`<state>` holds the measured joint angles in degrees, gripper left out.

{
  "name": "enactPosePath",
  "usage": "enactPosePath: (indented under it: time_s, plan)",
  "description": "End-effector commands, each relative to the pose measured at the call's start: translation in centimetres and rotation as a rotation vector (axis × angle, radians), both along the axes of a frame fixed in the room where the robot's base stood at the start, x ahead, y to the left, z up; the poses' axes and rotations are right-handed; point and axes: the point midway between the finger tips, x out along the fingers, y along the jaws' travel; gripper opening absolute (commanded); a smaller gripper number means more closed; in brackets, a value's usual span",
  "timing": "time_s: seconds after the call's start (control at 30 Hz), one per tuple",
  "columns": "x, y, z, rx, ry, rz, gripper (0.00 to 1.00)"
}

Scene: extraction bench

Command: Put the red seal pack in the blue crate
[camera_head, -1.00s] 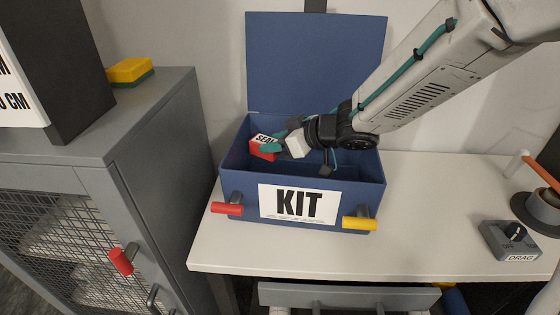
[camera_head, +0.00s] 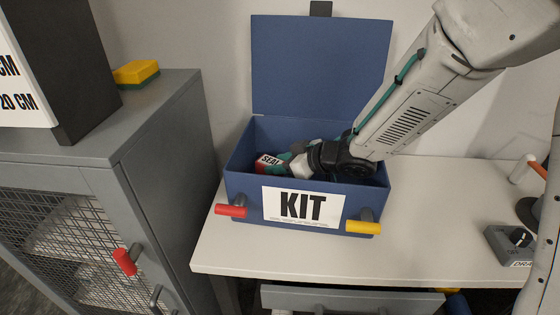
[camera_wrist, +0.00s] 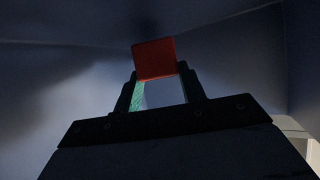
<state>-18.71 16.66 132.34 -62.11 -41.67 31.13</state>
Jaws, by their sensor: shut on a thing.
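The blue crate (camera_head: 244,190) is an open box with a raised lid and a white KIT label, standing on the white bench. My gripper (camera_head: 283,161) reaches down inside it at the left part. It is shut on the red seal pack (camera_head: 266,168), a small red block with a white SEAL label. The pack is below the crate's rim, partly hidden by the front wall. In the wrist view the red pack (camera_wrist: 155,58) sits between the fingertips, with dark blue crate walls around it. I cannot tell whether the pack touches the crate floor.
A grey mesh cabinet (camera_head: 150,140) stands close to the left, with a yellow and green sponge (camera_head: 136,72) on top. Red (camera_head: 231,211) and yellow (camera_head: 363,227) latches stick out from the crate's front. A grey switch box (camera_head: 510,243) sits at the right. The bench front is clear.

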Motion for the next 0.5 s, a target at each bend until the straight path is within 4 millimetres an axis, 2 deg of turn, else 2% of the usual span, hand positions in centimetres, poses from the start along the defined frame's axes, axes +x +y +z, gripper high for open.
enactPosePath:
  time_s: [0.17, 0.2, 0.27, 0.5]
  plan:
    - [-0.01, 0.01, -0.26, 0.0, -0.001, 0.0, 0.0]
    - [-0.01, 0.0, -0.27, 0.0, -0.001, 0.0, 0.49]
    - [0.0, -0.01, -0.27, 0.0, -0.001, 0.0, 0.62]
    - [0.0, -0.01, -0.25, 0.0, -0.001, 0.0, 0.62]
